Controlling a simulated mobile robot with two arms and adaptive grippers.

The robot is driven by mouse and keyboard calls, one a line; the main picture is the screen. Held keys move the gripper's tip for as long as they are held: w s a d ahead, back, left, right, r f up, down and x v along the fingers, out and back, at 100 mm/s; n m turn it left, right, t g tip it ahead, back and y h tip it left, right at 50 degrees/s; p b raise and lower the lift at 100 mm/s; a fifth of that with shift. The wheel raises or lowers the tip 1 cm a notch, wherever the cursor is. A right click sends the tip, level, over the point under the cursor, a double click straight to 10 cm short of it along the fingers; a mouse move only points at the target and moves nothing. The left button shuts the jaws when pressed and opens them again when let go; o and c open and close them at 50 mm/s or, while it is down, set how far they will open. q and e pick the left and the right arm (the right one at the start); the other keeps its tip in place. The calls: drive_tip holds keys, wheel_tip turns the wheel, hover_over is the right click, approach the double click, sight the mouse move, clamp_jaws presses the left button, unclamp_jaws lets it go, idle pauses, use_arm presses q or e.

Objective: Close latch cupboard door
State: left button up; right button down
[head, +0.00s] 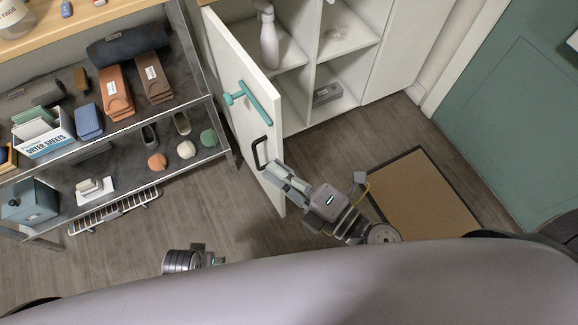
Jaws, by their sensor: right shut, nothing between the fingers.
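The white cupboard door (238,95) stands wide open, swung out from the left side of the white cupboard (345,75). It has a black handle (257,153) near its free end and a teal T-shaped object (245,98) on its face. My right gripper (273,170) is shut and empty, right beside the door's free end near the handle; I cannot tell whether it touches. Part of my left arm shows at the bottom, but its fingers are hard to make out (212,260).
Inside the cupboard are a white spray bottle (268,38) and a grey box (327,93). A metal shelf rack (206,96) with several items stands left of the door. A brown mat (415,200) lies on the floor at right.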

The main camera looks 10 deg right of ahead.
drive_tip(key=w, duration=0.6)
drive_tip(key=shift+a, duration=0.25)
drive_tip(key=shift+w, duration=0.1)
